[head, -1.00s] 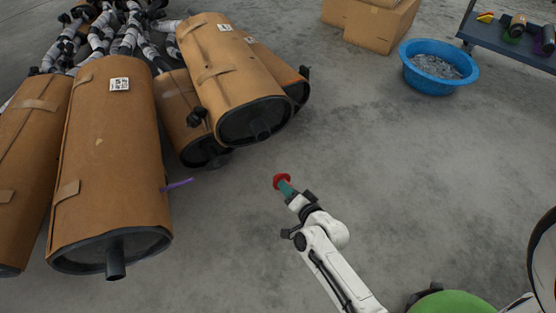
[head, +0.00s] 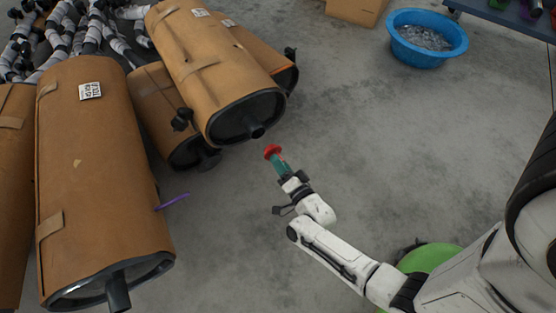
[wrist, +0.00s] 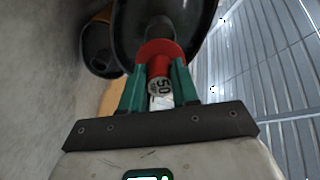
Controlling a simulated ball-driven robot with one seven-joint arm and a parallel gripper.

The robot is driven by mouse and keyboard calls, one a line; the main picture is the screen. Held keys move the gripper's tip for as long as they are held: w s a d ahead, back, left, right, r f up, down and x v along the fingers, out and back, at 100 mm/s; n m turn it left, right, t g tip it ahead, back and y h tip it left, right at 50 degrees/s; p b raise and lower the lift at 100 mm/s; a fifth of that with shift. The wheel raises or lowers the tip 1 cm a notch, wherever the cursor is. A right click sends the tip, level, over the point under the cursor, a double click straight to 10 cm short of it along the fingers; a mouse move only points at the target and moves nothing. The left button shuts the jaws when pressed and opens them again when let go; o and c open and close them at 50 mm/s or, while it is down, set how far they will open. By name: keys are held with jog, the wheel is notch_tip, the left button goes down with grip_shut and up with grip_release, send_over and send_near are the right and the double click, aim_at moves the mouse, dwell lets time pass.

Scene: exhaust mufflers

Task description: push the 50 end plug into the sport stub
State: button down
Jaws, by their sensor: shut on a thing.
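The 50 end plug (head: 272,151) is red with a wide flange, and its label "50" shows in the wrist view (wrist: 158,84). My gripper (head: 280,166) is shut on it with green fingers, flange end pointing away. In the head view the plug is a short way below and right of a dark stub (head: 258,132) on the end of the upper wrapped muffler (head: 205,65). In the wrist view this stub (wrist: 159,29) lies straight beyond the flange, which hides its near end. The muffler's tag is too small to read, so I cannot confirm that this is the sport stub.
A large wrapped muffler (head: 95,190) with its own stub (head: 117,292) lies at left. A purple strip (head: 173,201) sticks out beside it. Other mufflers lie behind. A blue tub (head: 428,55) stands at back right; the floor between is clear.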

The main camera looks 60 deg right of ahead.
aim_at(270, 151)
jog(key=shift+a+f, duration=0.1)
jog(key=shift+w, duration=0.2)
jog(key=shift+b+x, duration=1)
jog(key=shift+x, duration=1.7)
jog(key=shift+b+x, duration=0.7)
jog(key=shift+x, duration=0.8)
jog(key=c, duration=0.8)
grip_release()
jog(key=shift+s, duration=0.1)
jog(key=p+v, duration=0.3)
jog(key=v, duration=0.7)
jog(key=shift+s+a, duration=0.15)
jog(key=shift+s, duration=0.2)
